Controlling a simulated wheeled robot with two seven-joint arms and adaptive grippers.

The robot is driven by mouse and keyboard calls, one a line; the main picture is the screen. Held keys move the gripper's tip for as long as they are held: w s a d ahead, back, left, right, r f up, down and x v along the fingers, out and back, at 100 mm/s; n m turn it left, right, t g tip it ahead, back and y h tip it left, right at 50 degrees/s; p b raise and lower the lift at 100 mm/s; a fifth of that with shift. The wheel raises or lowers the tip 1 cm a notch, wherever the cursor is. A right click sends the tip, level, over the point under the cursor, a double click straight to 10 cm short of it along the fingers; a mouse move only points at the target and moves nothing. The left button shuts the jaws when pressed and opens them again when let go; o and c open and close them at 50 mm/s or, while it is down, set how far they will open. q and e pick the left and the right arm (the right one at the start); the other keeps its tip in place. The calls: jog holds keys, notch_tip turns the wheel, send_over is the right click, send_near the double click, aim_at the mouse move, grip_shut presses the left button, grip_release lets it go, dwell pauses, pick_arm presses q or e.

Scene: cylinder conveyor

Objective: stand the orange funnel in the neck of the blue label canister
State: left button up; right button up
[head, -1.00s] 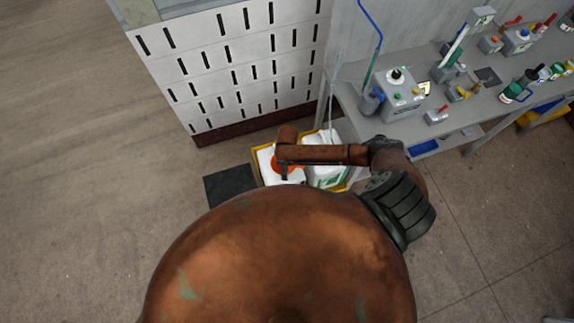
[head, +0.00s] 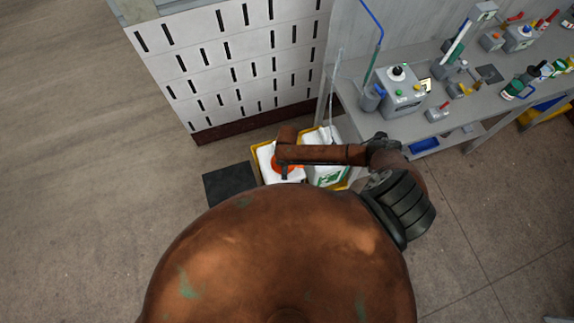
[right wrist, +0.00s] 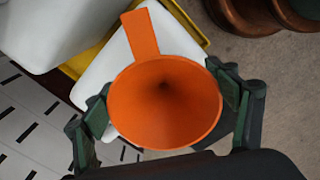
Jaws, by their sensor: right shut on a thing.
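The orange funnel (right wrist: 165,105) is between the two fingers of my right gripper (right wrist: 163,112), which is shut on it. Its wide mouth faces the wrist camera and its flat tab points to the upper left. In the head view the funnel (head: 289,173) shows partly behind my arm, above the left white canister (head: 265,158). That canister also shows under the funnel in the right wrist view (right wrist: 182,38). Its neck and label are hidden, and I cannot tell whether the spout is in the neck. My left gripper is not in view.
A white canister with a green label (head: 331,174) stands close on the right, in the same yellow tray (head: 256,147). A dark mat (head: 229,183) lies left of the tray. A slotted white panel (head: 230,65) is behind, and a cluttered grey bench (head: 440,140) is to the right.

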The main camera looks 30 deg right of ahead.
jog(key=shift+f+p, duration=0.15)
jog(key=shift+p, duration=0.25)
dwell(0.4)
jog(key=o, duration=1.3)
notch_tip(320, 180, up, 12)
jog(key=shift+a, duration=0.1)
dwell(0.4)
